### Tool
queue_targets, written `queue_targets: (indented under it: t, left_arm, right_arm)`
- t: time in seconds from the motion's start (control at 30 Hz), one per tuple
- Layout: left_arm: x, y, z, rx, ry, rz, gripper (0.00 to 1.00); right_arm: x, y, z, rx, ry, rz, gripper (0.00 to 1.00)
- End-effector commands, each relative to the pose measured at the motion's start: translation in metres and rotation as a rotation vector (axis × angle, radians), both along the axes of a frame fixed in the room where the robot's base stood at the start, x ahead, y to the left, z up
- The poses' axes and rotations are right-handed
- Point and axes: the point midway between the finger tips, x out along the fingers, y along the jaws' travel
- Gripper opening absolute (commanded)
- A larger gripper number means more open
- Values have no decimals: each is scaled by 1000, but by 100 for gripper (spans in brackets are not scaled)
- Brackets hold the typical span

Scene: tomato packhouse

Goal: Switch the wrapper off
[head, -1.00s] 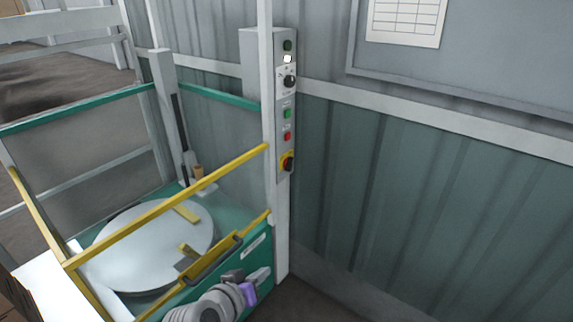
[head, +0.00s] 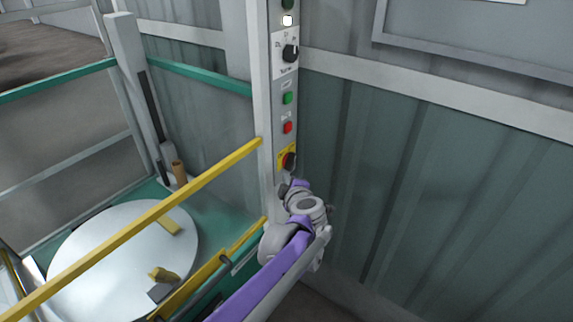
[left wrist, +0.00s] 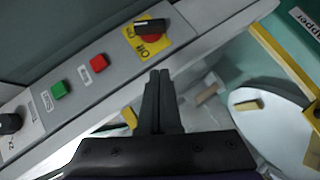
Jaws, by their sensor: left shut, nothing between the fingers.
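The wrapper's control panel (head: 278,110) is a narrow grey post. Low on it is the rotary main switch (head: 287,160), a dark handle on red over a yellow plate. In the left wrist view the switch (left wrist: 150,28) shows its black handle lying across the red disc, with ON and OFF lettering on the plate. My left gripper (head: 287,186) is just below the switch in the head view. In the left wrist view its fingers (left wrist: 160,74) are shut, empty and apart from the handle. My right gripper is not in view.
Above the switch are a red button (head: 287,127), a green button (head: 287,98), a black selector knob (head: 290,53) and a lit white lamp (head: 287,20). A yellow rail (head: 160,210) crosses left of the post, over the round turntable (head: 110,240). A ribbed wall stands right.

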Motion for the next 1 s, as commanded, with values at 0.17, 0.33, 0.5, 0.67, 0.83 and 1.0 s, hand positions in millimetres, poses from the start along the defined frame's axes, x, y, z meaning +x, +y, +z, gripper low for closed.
queue_targets:
  t: [0.17,0.33,0.5,0.67,0.83,1.0]
  left_arm:
    - [0,0,0,0,1,0,0]
    - [2,1,0,0,0,0,0]
    - [18,5,-7,1,-1,2,0]
    - [48,12,-18,1,-1,3,0]
    - [82,20,-31,1,-1,2,0]
    - [104,12,-44,1,-1,-2,0]
  right_arm:
    - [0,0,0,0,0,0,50]
    - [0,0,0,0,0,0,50]
    - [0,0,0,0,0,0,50]
    - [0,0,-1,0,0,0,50]
    - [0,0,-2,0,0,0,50]
    - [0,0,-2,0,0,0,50]
